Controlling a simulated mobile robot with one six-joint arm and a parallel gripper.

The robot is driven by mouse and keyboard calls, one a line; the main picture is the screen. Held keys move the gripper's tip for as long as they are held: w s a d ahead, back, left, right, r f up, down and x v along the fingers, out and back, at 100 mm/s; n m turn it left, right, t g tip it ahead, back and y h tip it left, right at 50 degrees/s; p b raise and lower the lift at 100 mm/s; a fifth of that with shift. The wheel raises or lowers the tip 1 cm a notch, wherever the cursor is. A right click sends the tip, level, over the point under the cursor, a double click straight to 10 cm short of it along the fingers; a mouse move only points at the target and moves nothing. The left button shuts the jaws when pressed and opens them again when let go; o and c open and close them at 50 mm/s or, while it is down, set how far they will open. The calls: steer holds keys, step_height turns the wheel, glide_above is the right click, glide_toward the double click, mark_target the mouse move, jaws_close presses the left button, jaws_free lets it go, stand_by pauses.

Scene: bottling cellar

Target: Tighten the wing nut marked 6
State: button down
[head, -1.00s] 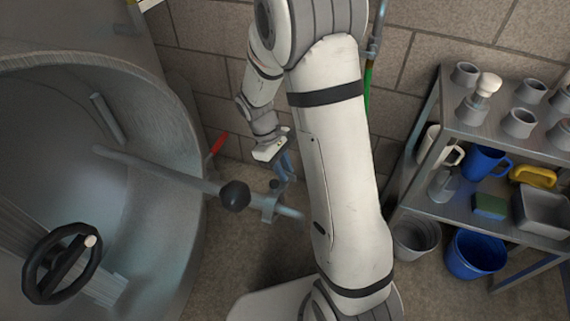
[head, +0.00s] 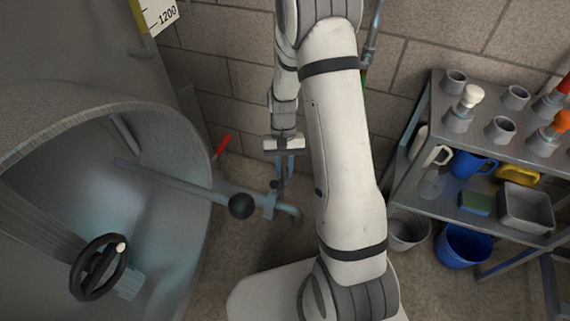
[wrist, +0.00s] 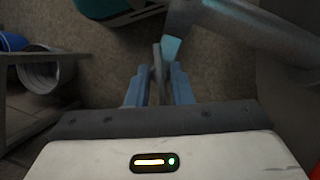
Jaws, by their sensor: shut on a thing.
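My gripper (head: 284,176) points down at the clamp-like bracket (head: 270,206) on the end of a steel bar beside the open tank. In the wrist view its two blue-grey fingers (wrist: 158,88) are shut on a thin upright metal piece (wrist: 157,62). This piece may be a wing of the wing nut, but I cannot tell for sure. The bracket's pale end (wrist: 173,48) shows just beyond the fingers. No mark 6 can be read in either view.
The round tank opening (head: 60,120) with a black handwheel (head: 98,267) is at left. A black ball knob (head: 241,206) is on the bar left of the bracket. A metal shelf rack (head: 470,215) and a blue bucket (head: 462,246) stand at right. A wall is behind.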

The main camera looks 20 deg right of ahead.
steer(key=shift+d+m+t+y+p, duration=0.15)
steer(key=shift+m+y+p, duration=0.25)
steer(key=shift+m, duration=0.75)
steer(key=shift+m+t+y+p, duration=0.15)
steer(key=shift+m+y+p, duration=0.25)
steer(key=shift+m, duration=0.75)
steer(key=c, duration=1.3)
jaws_free()
steer(key=shift+s, duration=0.1)
steer(key=shift+r, duration=0.15)
steer(key=p+v, duration=0.2)
steer(key=v, duration=0.5)
steer(key=shift+r, duration=0.3)
steer(key=shift+d, duration=0.15)
